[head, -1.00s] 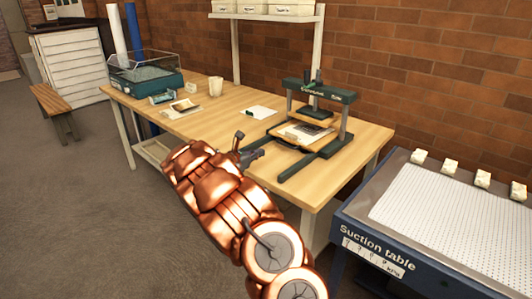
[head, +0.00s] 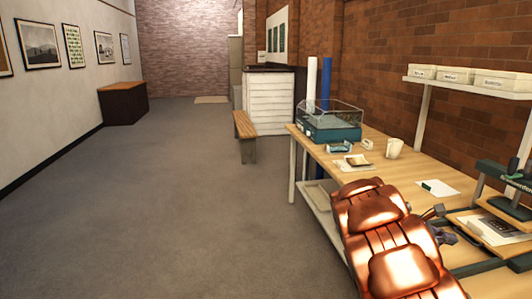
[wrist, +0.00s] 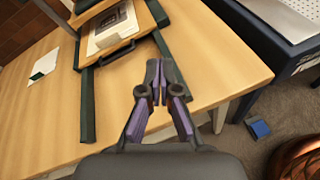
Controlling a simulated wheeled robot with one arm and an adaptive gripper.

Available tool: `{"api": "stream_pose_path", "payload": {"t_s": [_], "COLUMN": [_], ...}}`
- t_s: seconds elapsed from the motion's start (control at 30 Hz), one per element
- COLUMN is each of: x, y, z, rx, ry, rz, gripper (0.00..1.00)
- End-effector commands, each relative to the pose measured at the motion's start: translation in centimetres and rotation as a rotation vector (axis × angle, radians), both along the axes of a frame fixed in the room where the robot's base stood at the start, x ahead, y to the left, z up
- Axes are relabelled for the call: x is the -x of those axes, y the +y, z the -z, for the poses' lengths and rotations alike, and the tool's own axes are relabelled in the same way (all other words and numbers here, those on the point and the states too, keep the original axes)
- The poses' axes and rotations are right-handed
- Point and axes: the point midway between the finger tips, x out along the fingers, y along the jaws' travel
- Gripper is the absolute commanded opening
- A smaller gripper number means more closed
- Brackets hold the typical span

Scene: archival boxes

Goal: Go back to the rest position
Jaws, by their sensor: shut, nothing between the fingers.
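My gripper (wrist: 157,85) is shut with nothing between its fingers. In the wrist view it hangs over the front edge of the wooden workbench (wrist: 205,50). In the head view my gripper (head: 440,222) is small and partly hidden behind my copper arm, at the lower right above the workbench (head: 380,160). A dark green press (wrist: 88,100) stands on the bench just beyond the fingers, with a board and a printed sheet (wrist: 112,25) on it. The press also shows at the right edge of the head view (head: 510,175). The fingers look apart from it.
A glass-lidded teal box (head: 332,124), a cup (head: 394,148) and papers (head: 437,188) are on the bench. A wooden bench (head: 245,135) and white drawers (head: 268,100) stand beyond. The grey floor (head: 180,200) at left is clear. A blue object (wrist: 259,128) lies on the floor.

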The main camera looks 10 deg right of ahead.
Motion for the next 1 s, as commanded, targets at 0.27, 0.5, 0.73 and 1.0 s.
{"api": "stream_pose_path", "payload": {"t_s": [0.27, 0.5, 0.73, 1.0], "x": [7.4, 13.0, 17.8, 23.0], "y": [5.0, 10.6, 16.8, 25.2], "z": [-3.7, -4.7, -4.8, -4.5], "rx": [-0.123, -0.256, -0.403, -0.594], "ry": [-0.245, -0.433, -0.578, -0.687], "rz": [0.202, 0.373, 0.532, 0.719], "gripper": [0.00, 0.00, 0.00, 0.00]}}
